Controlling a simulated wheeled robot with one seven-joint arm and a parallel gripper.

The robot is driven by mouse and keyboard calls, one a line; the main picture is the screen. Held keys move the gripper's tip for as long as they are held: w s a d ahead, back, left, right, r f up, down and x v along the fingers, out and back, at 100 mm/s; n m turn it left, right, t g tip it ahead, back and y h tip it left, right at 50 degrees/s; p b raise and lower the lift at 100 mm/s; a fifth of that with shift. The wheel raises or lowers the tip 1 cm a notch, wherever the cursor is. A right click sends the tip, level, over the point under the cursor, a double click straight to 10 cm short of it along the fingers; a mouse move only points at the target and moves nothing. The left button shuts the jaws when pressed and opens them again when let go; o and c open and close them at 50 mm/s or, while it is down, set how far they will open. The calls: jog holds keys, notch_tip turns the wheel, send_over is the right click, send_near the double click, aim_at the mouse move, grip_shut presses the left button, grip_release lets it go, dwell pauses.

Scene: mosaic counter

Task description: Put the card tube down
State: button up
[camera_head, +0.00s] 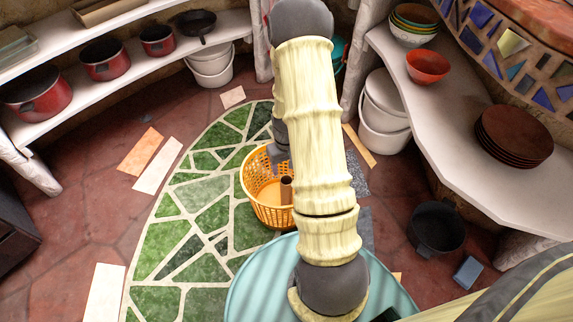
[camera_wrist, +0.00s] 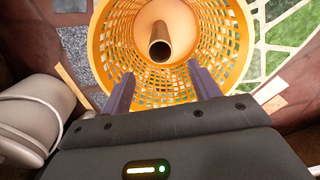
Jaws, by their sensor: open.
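The card tube (camera_wrist: 160,46) is a short brown hollow tube standing in an orange lattice basket (camera_wrist: 222,22). In the head view the tube (camera_head: 286,190) stands inside the basket (camera_head: 262,212), which sits on the green mosaic floor. My gripper (camera_wrist: 158,82) is open and empty, its two dark fingers apart over the basket's near side. The tube is beyond the fingertips and not between them. In the head view my arm hides the basket's right part and most of my gripper.
A white bucket (camera_wrist: 30,120) is at left in the wrist view. Shelves with red pots (camera_head: 105,60) stand at left, and a shelf with bowls (camera_head: 428,66) and brown plates (camera_head: 515,135) at right. A black pot (camera_head: 437,229) is on the floor. The green mosaic (camera_head: 190,232) left of the basket is clear.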

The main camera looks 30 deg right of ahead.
dwell(0.4)
jog(key=s+a+r+t, duration=0.1)
jog(key=s+a+r, duration=0.2)
jog(key=r, duration=0.4)
jog(key=s+a+r, duration=0.3)
jog(key=a+r, duration=0.3)
jog(key=r, duration=0.1)
jog(key=s+a+r+n+t, duration=0.1)
jog(key=s+a+r, duration=0.2)
jog(key=a+r, duration=0.2)
notch_tip(320, 180, up, 2)
jog(key=shift+s+r+t, duration=0.1)
jog(key=shift+s+t, duration=0.2)
jog(key=shift+a, duration=0.1)
jog(key=w+r+p+v, duration=0.1)
jog(key=w+p+v, duration=0.2)
jog(key=p+v, duration=1.3)
jog(key=w+p+v, duration=0.4)
jog(key=p+v, duration=1.2)
jog(key=p, duration=0.1)
jog(key=w+r+p+v, duration=0.1)
jog(key=w+p+v, duration=0.3)
jog(key=p+v, duration=1.3)
jog(key=shift+r+p, duration=0.3)
jog(key=shift+r, duration=0.1)
